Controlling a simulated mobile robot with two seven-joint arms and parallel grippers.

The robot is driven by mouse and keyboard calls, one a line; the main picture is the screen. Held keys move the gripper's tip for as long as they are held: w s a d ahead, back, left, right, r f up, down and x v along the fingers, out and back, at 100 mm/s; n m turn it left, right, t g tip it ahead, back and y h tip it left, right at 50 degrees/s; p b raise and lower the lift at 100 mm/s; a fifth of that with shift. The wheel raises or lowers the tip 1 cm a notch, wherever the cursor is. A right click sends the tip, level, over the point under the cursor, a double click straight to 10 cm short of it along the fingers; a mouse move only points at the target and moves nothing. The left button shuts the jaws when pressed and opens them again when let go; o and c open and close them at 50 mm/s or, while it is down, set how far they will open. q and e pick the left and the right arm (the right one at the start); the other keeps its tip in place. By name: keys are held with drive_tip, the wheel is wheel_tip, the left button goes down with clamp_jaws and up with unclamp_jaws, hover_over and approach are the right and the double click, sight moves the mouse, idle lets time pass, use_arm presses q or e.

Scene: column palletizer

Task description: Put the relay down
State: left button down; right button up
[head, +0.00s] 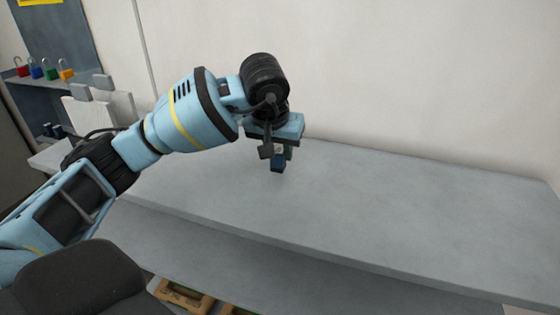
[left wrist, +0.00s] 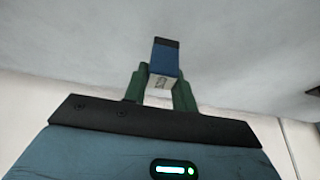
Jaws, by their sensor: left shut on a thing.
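The relay (head: 277,164) is a small blue block with a dark end and a pale label face. My left gripper (head: 278,154) is shut on it and holds it over the grey bench top (head: 370,200), toward the bench's back left part. In the left wrist view the relay (left wrist: 164,60) sits between the two green fingers of the left gripper (left wrist: 160,82), with its dark end pointing away. I cannot tell exactly how far the relay is above the bench. My right gripper is in neither view.
The bench top is bare to the right. A pale wall (head: 400,70) stands behind it. At the far left, several coloured padlocks (head: 37,70) sit on a shelf, with white boxes (head: 100,108) below. Wooden crates (head: 185,296) show beneath the bench's front.

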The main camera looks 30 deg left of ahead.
sight(281, 162)
use_arm(q)
drive_tip(key=shift+w+f, duration=0.15)
drive_tip(key=shift+f, duration=0.75)
drive_tip(key=shift+w+f, duration=0.1)
drive_tip(key=shift+f, duration=0.75)
drive_tip(key=shift+f, duration=0.2)
drive_tip(key=c, duration=1.1)
unclamp_jaws()
